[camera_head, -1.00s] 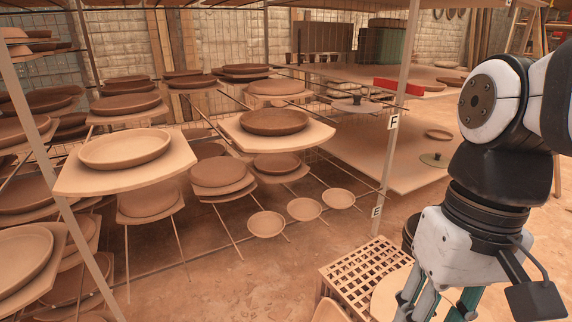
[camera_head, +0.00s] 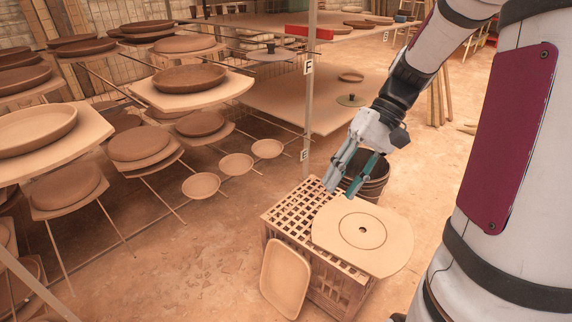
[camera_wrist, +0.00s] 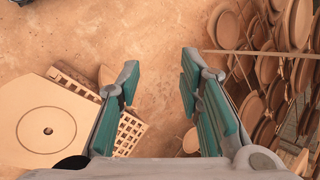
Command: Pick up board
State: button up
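A pale, flat board (camera_head: 385,245) with cut-off rounded ends, a ring mark and a small central hole lies on a slatted crate (camera_head: 280,210). It overhangs the crate's right side. In the wrist view the board (camera_wrist: 30,115) is at the lower left, beside the left finger, with part of the crate (camera_wrist: 125,135) behind that finger. My gripper (camera_head: 343,186) is above the crate and the board's far left edge, apart from both. Its teal-padded fingers are spread and empty in the wrist view (camera_wrist: 160,78).
A rounded tray-like piece (camera_head: 286,278) leans on the crate's front. A dark bucket (camera_head: 376,183) stands behind the crate. Racks with plates on boards (camera_head: 190,98) fill the left, beside a thin post (camera_head: 310,110). Bare floor (camera_head: 215,265) lies left of the crate.

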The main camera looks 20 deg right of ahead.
jog(key=d+f+m+t+y, duration=0.45)
jog(key=d+f+t, duration=0.45)
jog(key=d+f, duration=1.15)
jog(key=m+t+h, duration=0.9)
jog(key=t+h, duration=0.1)
jog(key=h, duration=0.1)
send_near(407, 248)
jog(key=w+b, duration=0.1)
jog(key=w, duration=0.2)
jog(key=w+b, duration=0.1)
jog(key=w, duration=0.2)
jog(key=w+b, duration=0.1)
jog(key=w, duration=0.3)
jog(key=shift+a+f, duration=0.2)
jog(key=shift+f, duration=0.15)
grip_shut()
jog(key=shift+w+r, duration=0.1)
jog(key=shift+r, duration=0.05)
